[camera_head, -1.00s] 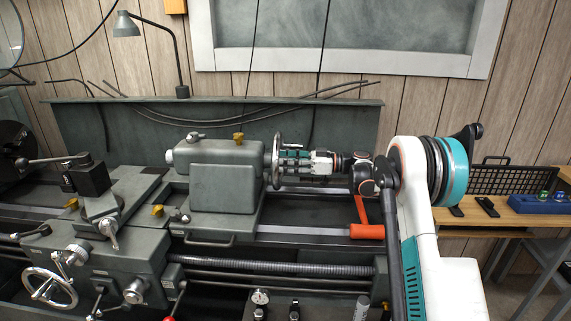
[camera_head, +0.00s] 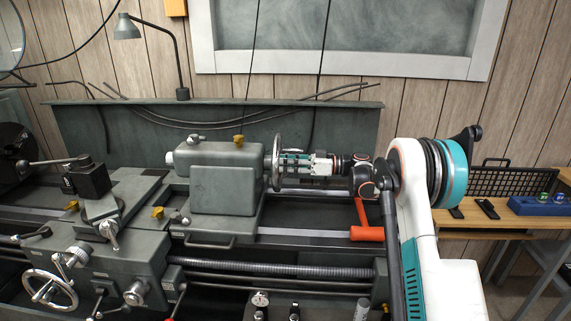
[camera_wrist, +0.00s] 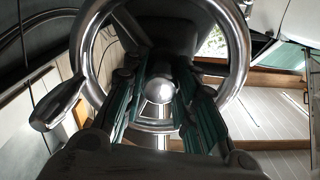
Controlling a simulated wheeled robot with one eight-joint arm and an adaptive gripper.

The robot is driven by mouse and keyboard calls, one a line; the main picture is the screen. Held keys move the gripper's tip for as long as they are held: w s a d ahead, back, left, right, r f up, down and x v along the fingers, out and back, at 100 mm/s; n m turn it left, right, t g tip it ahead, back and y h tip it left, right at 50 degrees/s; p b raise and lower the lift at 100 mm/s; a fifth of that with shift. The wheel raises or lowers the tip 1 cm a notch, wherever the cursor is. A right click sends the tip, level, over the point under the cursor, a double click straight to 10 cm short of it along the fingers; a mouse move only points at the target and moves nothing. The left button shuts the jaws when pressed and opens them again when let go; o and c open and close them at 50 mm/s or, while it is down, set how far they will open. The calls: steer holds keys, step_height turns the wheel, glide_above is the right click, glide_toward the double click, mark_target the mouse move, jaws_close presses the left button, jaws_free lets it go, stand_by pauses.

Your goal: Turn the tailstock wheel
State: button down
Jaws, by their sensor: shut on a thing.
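The tailstock wheel (camera_head: 276,162) is a shiny metal ring on the right end of the grey tailstock (camera_head: 222,178) in the head view. In the wrist view the wheel (camera_wrist: 240,62) fills the upper middle, with its handle (camera_wrist: 58,103) at the left and a round hub (camera_wrist: 159,91) at the centre. My gripper (camera_head: 284,160) reaches in from the right along the wheel's axis. In the wrist view its two teal-lined fingers lie on either side of the hub. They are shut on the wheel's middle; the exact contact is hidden.
An orange-red handle (camera_head: 366,233) sticks out below my arm. The lathe carriage with its handwheel (camera_head: 50,288) stands at the left. A bench with a blue tray (camera_head: 540,205) is at the right. A lamp (camera_head: 127,25) stands behind the lathe.

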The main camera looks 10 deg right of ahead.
steer(key=m, duration=0.4)
steer(key=shift+p, duration=0.4)
steer(key=m, duration=0.8)
steer(key=shift+p, duration=0.4)
steer(key=shift+m, duration=2.2)
steer(key=c, duration=1.2)
jaws_free()
steer(key=shift+w+d, duration=0.1)
steer(key=shift+c, duration=0.2)
